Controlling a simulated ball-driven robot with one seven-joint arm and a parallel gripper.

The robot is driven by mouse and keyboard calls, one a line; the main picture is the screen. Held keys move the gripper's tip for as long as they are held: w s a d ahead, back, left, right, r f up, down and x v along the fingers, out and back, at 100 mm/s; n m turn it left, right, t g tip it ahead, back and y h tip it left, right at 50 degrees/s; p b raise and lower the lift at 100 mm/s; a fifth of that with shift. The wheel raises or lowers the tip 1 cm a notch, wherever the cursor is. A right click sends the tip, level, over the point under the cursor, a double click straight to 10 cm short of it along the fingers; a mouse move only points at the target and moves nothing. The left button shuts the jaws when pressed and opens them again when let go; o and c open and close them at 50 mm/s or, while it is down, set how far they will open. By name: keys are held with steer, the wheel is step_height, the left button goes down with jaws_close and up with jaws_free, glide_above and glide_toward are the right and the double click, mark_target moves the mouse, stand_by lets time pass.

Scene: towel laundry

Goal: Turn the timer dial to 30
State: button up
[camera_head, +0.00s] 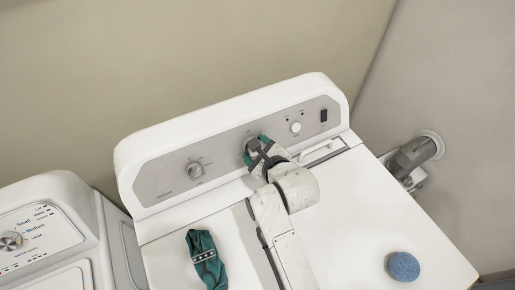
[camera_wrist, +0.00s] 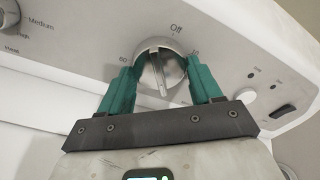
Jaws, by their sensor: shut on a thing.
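The timer dial (camera_wrist: 162,68) is a round silver knob with a raised bar across its face, on the dryer's grey control panel (camera_head: 160,180). In the wrist view the bar stands nearly upright, leaning slightly. "Off" is printed above the dial and "60" at its left; a mark at its upper right is partly hidden. My gripper (camera_wrist: 160,82) has its teal fingers on the left and right sides of the dial and is shut on it. In the head view my gripper (camera_head: 257,148) is at the middle of the panel and mostly hides the dial.
Another knob (camera_head: 195,170) is left on the panel; a small white knob (camera_head: 295,127) and black switch (camera_head: 324,116) are right. A teal banded cloth (camera_head: 206,262) and blue round object (camera_head: 403,266) lie on the dryer top. A second machine (camera_head: 60,215) stands left.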

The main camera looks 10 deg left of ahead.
steer(key=shift+f+m, duration=0.1)
steer(key=shift+m, duration=0.4)
steer(key=o, duration=1)
steer(key=b+v, duration=0.1)
steer(key=v, duration=1)
steer(key=shift+w+b, duration=0.1)
steer(key=shift+b, duration=0.25)
